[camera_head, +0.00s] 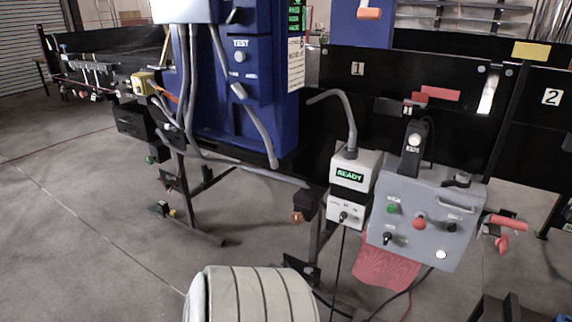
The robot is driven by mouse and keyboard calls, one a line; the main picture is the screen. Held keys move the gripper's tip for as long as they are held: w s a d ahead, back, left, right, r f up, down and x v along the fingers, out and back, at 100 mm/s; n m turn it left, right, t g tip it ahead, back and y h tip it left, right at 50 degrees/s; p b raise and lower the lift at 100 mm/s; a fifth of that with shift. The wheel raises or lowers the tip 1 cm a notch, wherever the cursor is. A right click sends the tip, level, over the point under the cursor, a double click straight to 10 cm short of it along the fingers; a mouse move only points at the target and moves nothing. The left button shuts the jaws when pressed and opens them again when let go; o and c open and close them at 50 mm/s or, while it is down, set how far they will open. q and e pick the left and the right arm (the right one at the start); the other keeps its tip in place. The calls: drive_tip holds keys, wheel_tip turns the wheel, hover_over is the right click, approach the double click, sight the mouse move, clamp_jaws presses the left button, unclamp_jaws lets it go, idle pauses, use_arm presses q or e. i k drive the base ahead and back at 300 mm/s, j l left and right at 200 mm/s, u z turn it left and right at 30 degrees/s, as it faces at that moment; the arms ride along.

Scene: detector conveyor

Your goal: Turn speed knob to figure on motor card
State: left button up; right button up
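A white control box (354,185) with a green READY display (350,175) stands upright by the conveyor. It has a black knob (343,216) low on its front. A grey control panel (425,215) beside it on the right has another black knob (388,238) at its lower left. The labels are too small to read, so I cannot tell which is the speed knob. A white printed card (296,65) is on the blue machine's right side; its figures are unreadable and I cannot tell whether it is the motor card.
The grey panel carries a red button (419,222), a green button (393,208) and a handle. The blue detector housing (240,110) stands over the black conveyor (430,130). A bent grey pipe (349,115) rises above the white box. Cables hang below. Floor at left is clear.

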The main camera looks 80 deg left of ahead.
sight(343, 216)
drive_tip(key=u, duration=1.95)
